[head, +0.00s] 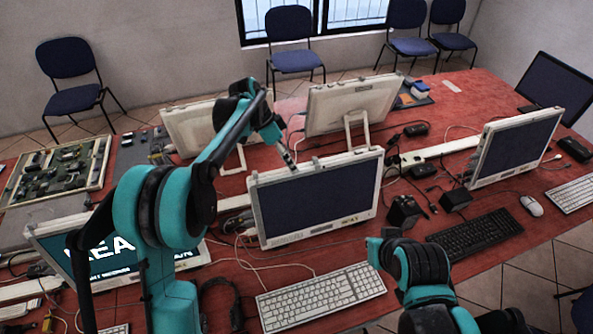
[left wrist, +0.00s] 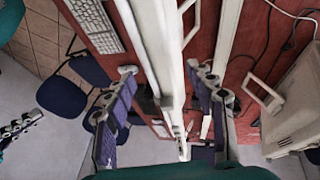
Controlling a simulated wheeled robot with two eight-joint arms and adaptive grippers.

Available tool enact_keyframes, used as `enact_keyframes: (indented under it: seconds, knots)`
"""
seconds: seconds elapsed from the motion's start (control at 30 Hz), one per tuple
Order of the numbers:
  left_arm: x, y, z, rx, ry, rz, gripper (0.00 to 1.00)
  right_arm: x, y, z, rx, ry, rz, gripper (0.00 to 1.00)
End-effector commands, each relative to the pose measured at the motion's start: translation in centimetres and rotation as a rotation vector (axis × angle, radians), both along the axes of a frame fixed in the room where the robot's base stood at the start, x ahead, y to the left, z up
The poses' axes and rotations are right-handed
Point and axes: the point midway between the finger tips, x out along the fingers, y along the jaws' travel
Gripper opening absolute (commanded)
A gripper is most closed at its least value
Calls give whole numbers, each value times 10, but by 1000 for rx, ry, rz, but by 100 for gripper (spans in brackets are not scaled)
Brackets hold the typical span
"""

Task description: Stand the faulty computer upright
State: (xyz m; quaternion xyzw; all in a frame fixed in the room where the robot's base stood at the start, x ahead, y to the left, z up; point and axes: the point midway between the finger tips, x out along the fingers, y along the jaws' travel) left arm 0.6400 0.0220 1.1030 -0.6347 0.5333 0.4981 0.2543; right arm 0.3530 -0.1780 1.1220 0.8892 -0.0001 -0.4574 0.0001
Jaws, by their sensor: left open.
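A white-framed computer (head: 316,197) with a dark, blank screen stands in the middle of the red table, leaning back slightly. No frame marks which computer is faulty. My left gripper (head: 289,157) is at this computer's top edge, fingers pointing down. In the left wrist view my left gripper (left wrist: 162,78) is open, with the computer's white edge (left wrist: 160,35) running between its fingers; I cannot tell whether they touch it. My right arm is low in the head view, its fingers not visible there. What looks like my right gripper (left wrist: 22,125) shows at the left wrist view's left edge, jaws unclear.
A lit computer (head: 95,250) stands at the left, partly behind my left arm. Another computer (head: 518,146) stands at the right. Two more (head: 350,103) (head: 205,127) stand behind. A white keyboard (head: 320,297) lies in front. Cables and small boxes crowd the table.

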Motion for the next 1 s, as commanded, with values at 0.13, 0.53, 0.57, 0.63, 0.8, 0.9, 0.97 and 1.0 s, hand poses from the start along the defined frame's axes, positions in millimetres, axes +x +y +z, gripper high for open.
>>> enact_keyframes:
  seconds: [0.13,0.53,0.57,0.63,0.8,0.9,0.97,1.0]
  knots:
    - [-1,-8,-18,-1,0,-3,55,0,0,-5,0,0,0,0]
    - [-5,-31,-66,0,0,-1,55,0,0,-16,0,0,0,0]
    - [-5,-32,-67,0,0,-1,55,0,0,-16,0,0,0,0]
    - [-5,-32,-69,0,0,-1,55,0,0,-16,0,0,0,0]
    - [-5,-32,-69,0,0,0,55,0,0,-16,0,0,0,0]
    - [-5,-32,-69,0,0,0,42,0,0,-16,0,0,0,0]
    - [-5,-32,-69,0,0,0,26,0,0,-16,0,0,0,0]
    - [-5,-32,-69,0,0,0,16,0,0,-16,0,0,0,0]
